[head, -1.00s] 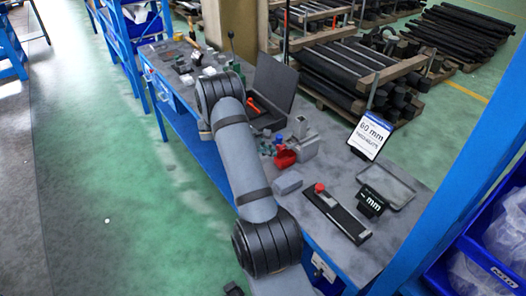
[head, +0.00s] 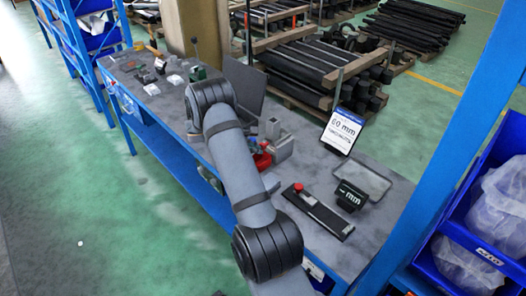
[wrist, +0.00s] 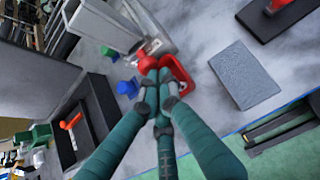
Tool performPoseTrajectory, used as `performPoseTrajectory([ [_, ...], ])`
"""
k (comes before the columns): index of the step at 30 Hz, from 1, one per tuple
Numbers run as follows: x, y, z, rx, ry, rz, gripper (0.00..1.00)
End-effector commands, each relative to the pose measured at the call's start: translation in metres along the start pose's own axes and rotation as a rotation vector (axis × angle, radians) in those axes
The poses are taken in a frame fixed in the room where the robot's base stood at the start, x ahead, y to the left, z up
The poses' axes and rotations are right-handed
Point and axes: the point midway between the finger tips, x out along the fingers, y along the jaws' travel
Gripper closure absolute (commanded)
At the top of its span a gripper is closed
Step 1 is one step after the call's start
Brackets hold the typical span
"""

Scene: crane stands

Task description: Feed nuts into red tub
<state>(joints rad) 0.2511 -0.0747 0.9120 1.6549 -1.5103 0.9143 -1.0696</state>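The red tub (head: 262,160) stands on the grey bench, partly hidden by my arm in the head view. In the wrist view the red tub (wrist: 180,74) lies just beyond my fingertips. My gripper (wrist: 160,82) has green fingers with dark joints, and their tips bunch together over the near left side of the tub. A round red piece (wrist: 148,65) shows right beside the tips. I see no nut between the fingers, and whether the tips touch the tub is unclear. My gripper is hidden behind my arm in the head view.
A grey block (wrist: 245,75) lies right of the tub. Small blue pieces (wrist: 128,88) and a metal vise-like body (wrist: 100,25) are to its left. A dark open case (head: 238,88), a 60 mm sign (head: 342,129) and a black plate with a red knob (head: 318,212) stand on the bench.

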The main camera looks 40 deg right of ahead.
Motion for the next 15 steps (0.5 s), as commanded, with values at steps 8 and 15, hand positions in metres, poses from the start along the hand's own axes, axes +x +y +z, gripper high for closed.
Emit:
performPoseTrajectory([
  [8,-0.001,-0.002,0.001,0.007,-0.004,-0.003,1.0],
  [15,-0.028,-0.002,-0.028,0.003,-0.002,-0.004,1.0],
])
